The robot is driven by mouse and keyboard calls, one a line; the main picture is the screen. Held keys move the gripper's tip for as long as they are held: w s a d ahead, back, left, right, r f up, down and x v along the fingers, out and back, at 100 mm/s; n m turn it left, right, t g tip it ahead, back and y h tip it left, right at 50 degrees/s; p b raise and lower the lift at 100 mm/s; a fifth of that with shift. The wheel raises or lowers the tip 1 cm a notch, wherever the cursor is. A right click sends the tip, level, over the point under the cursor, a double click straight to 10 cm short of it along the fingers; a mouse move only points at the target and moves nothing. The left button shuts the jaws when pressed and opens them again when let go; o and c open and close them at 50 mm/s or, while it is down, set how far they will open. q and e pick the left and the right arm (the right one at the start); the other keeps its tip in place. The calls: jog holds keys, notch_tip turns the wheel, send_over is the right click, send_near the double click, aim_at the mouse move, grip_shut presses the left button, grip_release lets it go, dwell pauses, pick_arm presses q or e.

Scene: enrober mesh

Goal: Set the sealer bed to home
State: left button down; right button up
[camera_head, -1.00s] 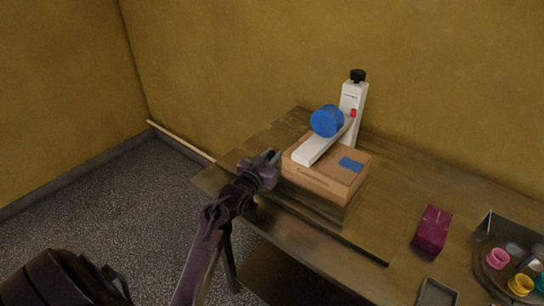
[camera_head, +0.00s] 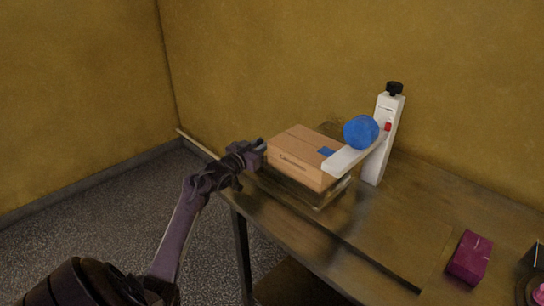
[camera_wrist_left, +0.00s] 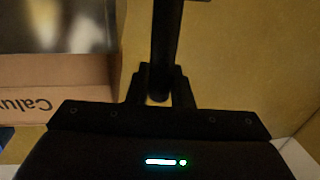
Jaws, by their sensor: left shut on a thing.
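The sealer has a white post (camera_head: 383,130) with a black knob, a white arm (camera_head: 348,161) and a blue roll (camera_head: 361,131). A brown carton (camera_head: 297,166) lies on the low sealer bed (camera_head: 324,200); the arm reaches over the carton's right end. My left gripper (camera_head: 262,147) is at the left end of the bed, beside the carton. In the left wrist view its fingers (camera_wrist_left: 158,92) are shut on a dark bar (camera_wrist_left: 166,42), seemingly the bed's handle. The carton (camera_wrist_left: 52,92) shows there at the left. My right gripper is not in view.
The wooden table (camera_head: 395,230) is clear in front of the sealer. A magenta box (camera_head: 469,257) stands at the right, with part of a dark tray beyond it. The yellow wall is close behind the sealer. Open floor lies left of the table.

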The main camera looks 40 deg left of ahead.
pick_arm(q)
jog(key=shift+a, duration=0.75)
jog(key=shift+a+r, duration=0.1)
jog(key=shift+r, duration=0.1)
jog(key=c, duration=1.6)
grip_release()
jog(key=shift+a, duration=0.1)
jog(key=shift+o, duration=1.3)
jog(key=shift+f, duration=0.15)
